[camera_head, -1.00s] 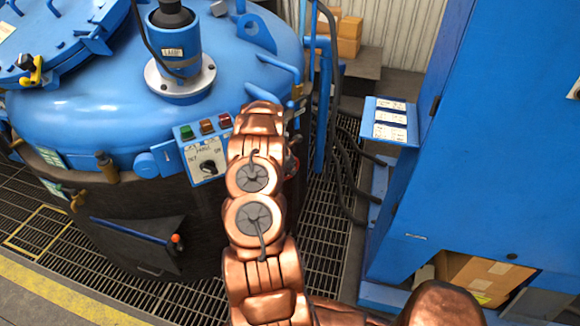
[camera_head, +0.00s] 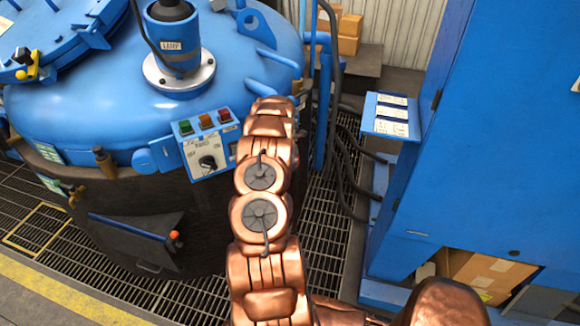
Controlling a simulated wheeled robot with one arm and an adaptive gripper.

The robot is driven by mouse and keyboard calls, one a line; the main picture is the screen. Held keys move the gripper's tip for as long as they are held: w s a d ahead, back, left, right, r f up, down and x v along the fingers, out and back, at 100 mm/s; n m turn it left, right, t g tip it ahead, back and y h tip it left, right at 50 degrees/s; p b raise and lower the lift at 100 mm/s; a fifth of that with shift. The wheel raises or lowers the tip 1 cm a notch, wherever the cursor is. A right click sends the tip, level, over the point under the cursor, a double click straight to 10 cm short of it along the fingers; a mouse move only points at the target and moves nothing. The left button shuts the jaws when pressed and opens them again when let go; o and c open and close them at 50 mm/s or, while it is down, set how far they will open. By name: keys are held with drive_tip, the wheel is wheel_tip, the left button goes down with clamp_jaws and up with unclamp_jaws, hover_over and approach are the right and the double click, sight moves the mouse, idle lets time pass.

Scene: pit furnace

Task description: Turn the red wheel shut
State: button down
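I cannot make out the red wheel now; my copper-coloured arm covers the area just right of the control box on the furnace side. My gripper is not visible either, as the arm's own links hide it. The arm rises from the bottom centre, and its far end stands in front of the right side of the blue furnace (camera_head: 75,108). The control box (camera_head: 208,163) has green, orange and red buttons and a black knob, and it sits just left of the arm.
A tall blue cabinet (camera_head: 490,140) stands on the right, with a labelled blue ledge (camera_head: 391,117). Black hoses (camera_head: 338,150) and a blue pipe (camera_head: 322,110) run between the furnace and the cabinet. Floor grating (camera_head: 325,225) shows there. Cardboard boxes (camera_head: 349,35) sit at the back.

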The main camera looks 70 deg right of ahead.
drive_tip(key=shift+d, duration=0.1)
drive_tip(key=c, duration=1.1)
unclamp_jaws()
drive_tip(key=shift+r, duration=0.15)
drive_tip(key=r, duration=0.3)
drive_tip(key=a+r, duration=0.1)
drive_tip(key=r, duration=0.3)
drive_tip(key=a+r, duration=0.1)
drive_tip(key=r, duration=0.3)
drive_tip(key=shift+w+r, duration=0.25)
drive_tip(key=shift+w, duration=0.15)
